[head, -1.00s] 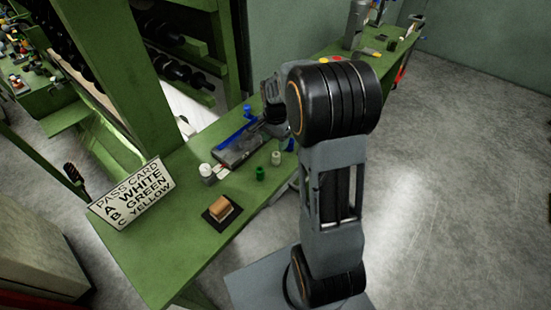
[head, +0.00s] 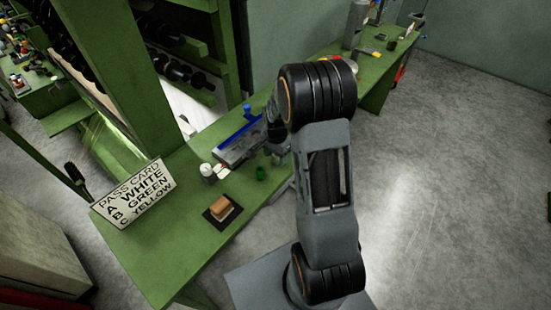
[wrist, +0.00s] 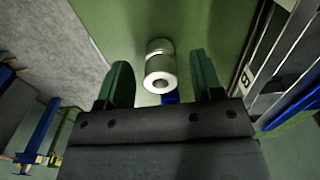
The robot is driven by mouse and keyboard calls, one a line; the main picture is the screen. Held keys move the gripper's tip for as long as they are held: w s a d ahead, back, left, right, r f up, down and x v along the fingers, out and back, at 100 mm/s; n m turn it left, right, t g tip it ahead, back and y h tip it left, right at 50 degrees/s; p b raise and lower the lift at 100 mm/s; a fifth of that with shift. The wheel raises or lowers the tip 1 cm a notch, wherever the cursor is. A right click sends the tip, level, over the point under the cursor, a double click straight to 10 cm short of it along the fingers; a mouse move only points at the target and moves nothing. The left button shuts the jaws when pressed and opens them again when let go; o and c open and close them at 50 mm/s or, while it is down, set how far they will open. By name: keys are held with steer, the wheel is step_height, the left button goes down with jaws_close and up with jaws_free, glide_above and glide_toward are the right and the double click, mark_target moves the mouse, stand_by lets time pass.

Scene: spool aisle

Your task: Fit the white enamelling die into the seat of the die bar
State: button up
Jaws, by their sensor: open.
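The white enamelling die, a pale stepped cylinder (wrist: 160,72), shows in the wrist view with its round bored end towards the camera. My gripper (wrist: 162,68) is open, with one dark green finger on each side of the die and gaps between. The die bar (head: 233,157) is a grey metal strip on the green bench. Part of it shows at the right of the wrist view (wrist: 276,58). The seat cannot be made out.
A brown block on a dark pad (head: 221,210) and the pass card (head: 133,196) are nearer. A blue piece (wrist: 170,98) shows below the die in the wrist view.

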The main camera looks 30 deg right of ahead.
steer(key=shift+c, duration=0.2)
steer(key=c, duration=1)
steer(key=shift+o, duration=0.2)
steer(key=shift+r, duration=0.15)
